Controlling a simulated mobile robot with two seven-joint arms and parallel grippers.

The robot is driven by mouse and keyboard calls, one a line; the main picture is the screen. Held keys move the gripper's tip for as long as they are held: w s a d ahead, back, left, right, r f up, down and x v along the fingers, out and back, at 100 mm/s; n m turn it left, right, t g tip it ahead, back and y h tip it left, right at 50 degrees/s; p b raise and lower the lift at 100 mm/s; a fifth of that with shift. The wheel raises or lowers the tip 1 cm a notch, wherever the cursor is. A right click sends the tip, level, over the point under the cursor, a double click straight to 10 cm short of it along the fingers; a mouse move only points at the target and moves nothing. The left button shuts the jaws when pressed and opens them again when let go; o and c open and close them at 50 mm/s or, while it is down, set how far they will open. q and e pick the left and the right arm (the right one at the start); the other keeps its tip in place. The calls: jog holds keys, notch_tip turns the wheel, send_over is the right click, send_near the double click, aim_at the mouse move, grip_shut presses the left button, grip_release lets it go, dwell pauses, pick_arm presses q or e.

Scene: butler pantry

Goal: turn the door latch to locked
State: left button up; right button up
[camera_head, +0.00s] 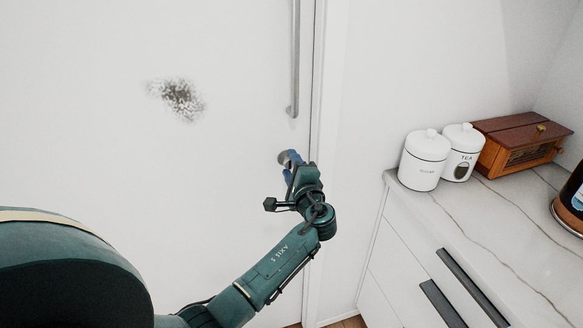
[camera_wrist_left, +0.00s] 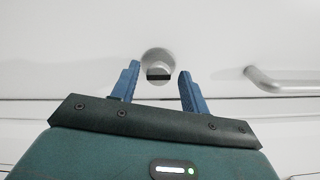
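The door latch is a small round metal knob (camera_head: 283,157) on the white door (camera_head: 220,45), below the long bar handle. In the left wrist view the latch (camera_wrist_left: 156,58) has a dark straight bar across it, lying level in that picture and roughly in line with the handle. My left gripper (camera_head: 291,160) is at the latch and partly covers it in the head view. Its blue fingers (camera_wrist_left: 158,78) are apart, one on each side of the latch bar, with gaps showing on both sides. Contact cannot be made out. My right gripper is not in view.
A vertical metal handle (camera_head: 295,60) is above the latch and also shows in the left wrist view (camera_wrist_left: 285,80). Right of the door frame, a marble counter (camera_head: 480,225) holds two white canisters (camera_head: 427,160) and a wooden box (camera_head: 520,140). A dark smudge (camera_head: 180,97) marks the door.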

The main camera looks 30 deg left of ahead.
pick_arm(q)
jog(key=shift+f, duration=0.1)
jog(key=b+v, duration=0.2)
jog(key=v, duration=1.1)
jog(key=shift+d, duration=0.1)
